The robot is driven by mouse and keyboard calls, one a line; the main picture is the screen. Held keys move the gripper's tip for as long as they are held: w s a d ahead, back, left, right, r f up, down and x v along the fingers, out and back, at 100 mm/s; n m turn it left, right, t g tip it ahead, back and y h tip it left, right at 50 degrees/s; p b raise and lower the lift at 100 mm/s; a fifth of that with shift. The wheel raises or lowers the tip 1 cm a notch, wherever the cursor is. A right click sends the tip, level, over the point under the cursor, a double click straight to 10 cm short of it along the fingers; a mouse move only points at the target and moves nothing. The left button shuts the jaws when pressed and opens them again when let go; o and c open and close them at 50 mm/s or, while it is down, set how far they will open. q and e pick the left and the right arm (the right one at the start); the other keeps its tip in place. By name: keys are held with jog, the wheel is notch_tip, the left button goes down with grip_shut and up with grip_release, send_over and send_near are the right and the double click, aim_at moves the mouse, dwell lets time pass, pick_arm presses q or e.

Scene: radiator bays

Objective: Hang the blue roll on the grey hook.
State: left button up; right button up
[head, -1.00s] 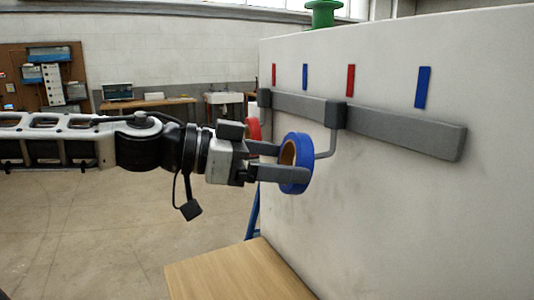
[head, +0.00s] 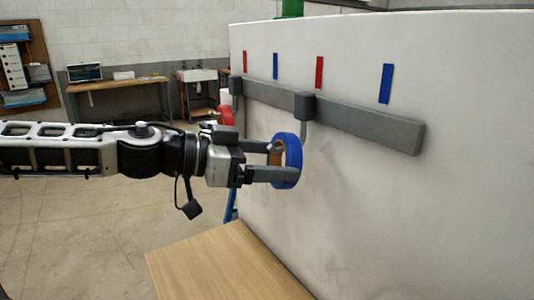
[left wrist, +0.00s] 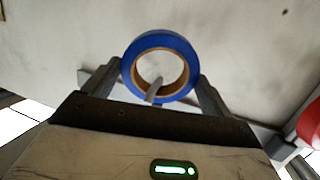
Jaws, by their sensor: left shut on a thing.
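The blue roll (head: 296,163), a ring with a brown core, is held upright between the fingers of my left gripper (head: 269,162). It also shows in the left wrist view (left wrist: 187,50). The grey hook (head: 304,107) is on the wall rail; its stem drops behind the roll, and its lower part is hidden in the head view. In the left wrist view, a grey rod (left wrist: 153,91) shows in the roll's hole and overlaps its lower rim, so the hook's tip appears to pass through the hole. My right gripper is not in view.
The grey rail (head: 370,129) runs along the white panel (head: 360,220), with red and blue strips above. A red roll (head: 226,114) is at the hook farther left. A wooden tabletop (head: 215,265) lies below. A green object (head: 291,8) stands on top.

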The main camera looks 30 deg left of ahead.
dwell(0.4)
pick_arm(q)
jog(key=o, duration=0.8)
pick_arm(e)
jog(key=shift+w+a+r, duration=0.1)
pick_arm(q)
jog(key=shift+o, duration=0.2)
jog(key=shift+s, duration=0.1)
jog(key=b+v, duration=0.5)
jog(key=v, duration=1.1)
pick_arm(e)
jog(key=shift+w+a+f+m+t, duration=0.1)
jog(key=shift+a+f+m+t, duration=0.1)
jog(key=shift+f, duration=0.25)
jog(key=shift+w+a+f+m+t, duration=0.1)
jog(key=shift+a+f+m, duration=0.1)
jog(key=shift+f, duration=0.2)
